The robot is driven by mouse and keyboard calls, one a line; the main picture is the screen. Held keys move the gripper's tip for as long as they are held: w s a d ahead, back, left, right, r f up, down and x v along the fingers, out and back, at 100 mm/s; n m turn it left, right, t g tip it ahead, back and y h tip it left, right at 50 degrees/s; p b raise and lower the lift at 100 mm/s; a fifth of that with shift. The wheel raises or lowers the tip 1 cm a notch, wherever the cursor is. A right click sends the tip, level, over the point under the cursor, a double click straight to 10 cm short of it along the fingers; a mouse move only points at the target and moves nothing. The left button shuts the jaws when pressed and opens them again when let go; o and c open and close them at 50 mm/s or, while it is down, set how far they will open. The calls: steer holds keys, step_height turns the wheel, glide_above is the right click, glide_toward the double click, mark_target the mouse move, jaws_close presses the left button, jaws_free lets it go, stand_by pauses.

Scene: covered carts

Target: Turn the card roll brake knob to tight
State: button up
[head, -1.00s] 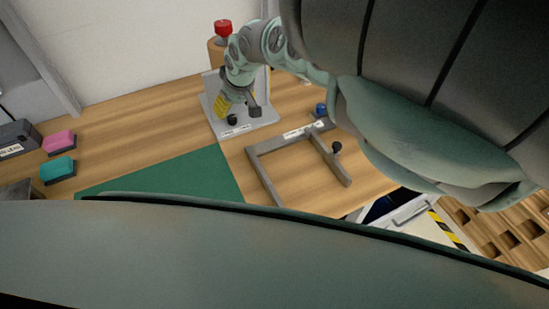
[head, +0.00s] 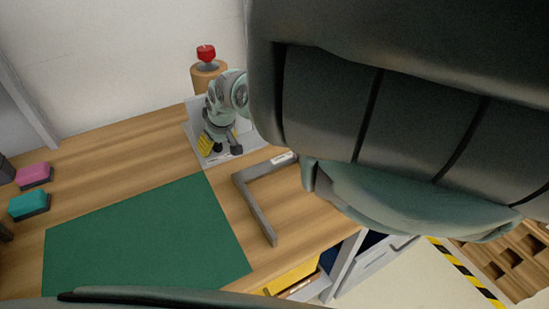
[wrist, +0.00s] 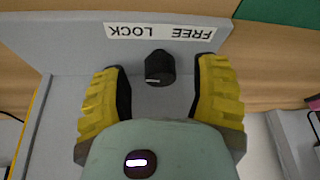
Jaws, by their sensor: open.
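A black knob (wrist: 160,68) stands out from a grey panel (wrist: 75,85) in the wrist view. A white label (wrist: 160,31) beside it reads FREE and LOCK, upside down in this view. My gripper (wrist: 161,75) is open, with one yellow-backed finger on each side of the knob and a visible gap to both. Which word the knob points at is not clear. In the head view my gripper (head: 220,143) is at the grey stand (head: 252,137), where the knob is small and partly hidden between the fingers.
A red knob (head: 206,52) on a brown cylinder stands behind the stand. A grey angled frame (head: 258,208) lies to the front right, partly hidden by my arm. A green mat (head: 140,235) covers the front table; pink (head: 34,174) and teal (head: 29,204) blocks sit at left.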

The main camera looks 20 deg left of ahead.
steer(key=shift+c, duration=0.3)
jaws_close()
